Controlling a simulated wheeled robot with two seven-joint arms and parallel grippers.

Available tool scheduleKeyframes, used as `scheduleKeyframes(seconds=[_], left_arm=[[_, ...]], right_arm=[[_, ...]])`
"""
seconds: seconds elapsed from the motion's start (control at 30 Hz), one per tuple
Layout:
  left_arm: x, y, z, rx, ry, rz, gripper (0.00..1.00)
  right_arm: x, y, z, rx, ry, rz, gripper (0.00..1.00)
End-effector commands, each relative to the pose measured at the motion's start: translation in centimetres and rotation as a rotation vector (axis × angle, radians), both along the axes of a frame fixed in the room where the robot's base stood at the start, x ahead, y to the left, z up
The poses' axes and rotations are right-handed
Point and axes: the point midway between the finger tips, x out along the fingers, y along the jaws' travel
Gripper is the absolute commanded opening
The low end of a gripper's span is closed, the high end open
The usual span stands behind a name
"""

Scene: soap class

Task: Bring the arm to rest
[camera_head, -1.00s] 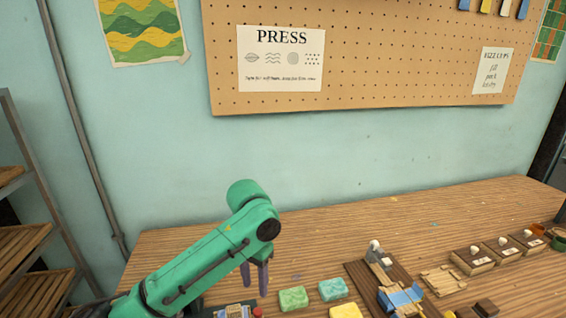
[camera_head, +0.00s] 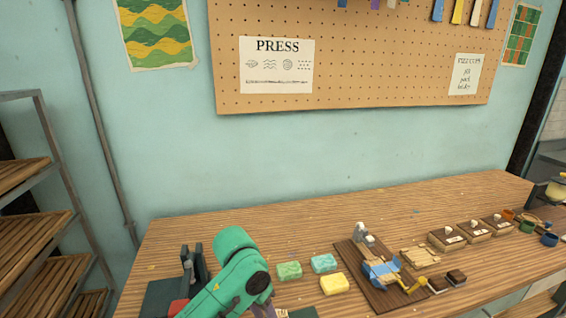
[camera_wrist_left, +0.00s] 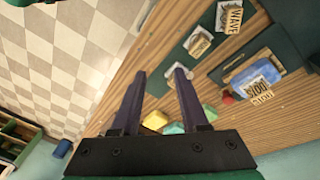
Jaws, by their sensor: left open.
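My left arm is green and comes into the head view from the bottom, left of the middle. My left gripper (camera_head: 262,310) is partly cut off at the bottom edge there, with a bit of purple finger showing. In the left wrist view, its two purple fingers (camera_wrist_left: 158,82) stand apart with nothing between them. The gripper hangs over the front of the wooden table (camera_head: 190,236). My right arm and gripper show in neither view.
Green (camera_head: 289,270), teal (camera_head: 324,263) and yellow (camera_head: 335,284) soap bars lie right of my arm. A wooden press board with a blue part (camera_head: 381,272) stands further right. Lettered stamps such as WAVE (camera_wrist_left: 229,17) show in the wrist view. The table's back middle is clear.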

Motion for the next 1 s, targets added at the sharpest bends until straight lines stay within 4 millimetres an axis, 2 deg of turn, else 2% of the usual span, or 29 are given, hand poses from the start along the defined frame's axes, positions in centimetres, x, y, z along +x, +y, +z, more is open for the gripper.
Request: scheduleKeyframes(seconds=[0.13, 0.23, 0.4, 0.53, 0.7, 0.87, 1.0], left_arm=[[-2.0, -0.1, -2.6, -0.092, -0.027, 0.029, 0.44], [-3.7, 1.2, -4.6, -0.148, -0.063, 0.09, 0.44], [-6.9, 6.0, -7.5, -0.149, -0.13, 0.235, 0.44], [-9.3, 9.9, -8.8, -0.096, -0.163, 0.318, 0.44], [-12.7, 14.8, -9.8, 0.003, -0.19, 0.4, 0.44], [-16.1, 19.3, -9.9, 0.12, -0.205, 0.454, 0.44], [-15.0, 18.9, -14.5, 0.122, -0.185, 0.445, 0.44]], right_arm=[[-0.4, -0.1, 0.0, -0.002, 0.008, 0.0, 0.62], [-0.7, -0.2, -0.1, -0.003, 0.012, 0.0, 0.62], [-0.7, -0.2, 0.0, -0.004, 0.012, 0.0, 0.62], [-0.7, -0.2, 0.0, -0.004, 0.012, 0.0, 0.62], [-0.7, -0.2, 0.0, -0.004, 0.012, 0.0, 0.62], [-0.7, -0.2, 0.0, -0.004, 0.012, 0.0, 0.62], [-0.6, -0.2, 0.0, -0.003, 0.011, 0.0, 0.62]])
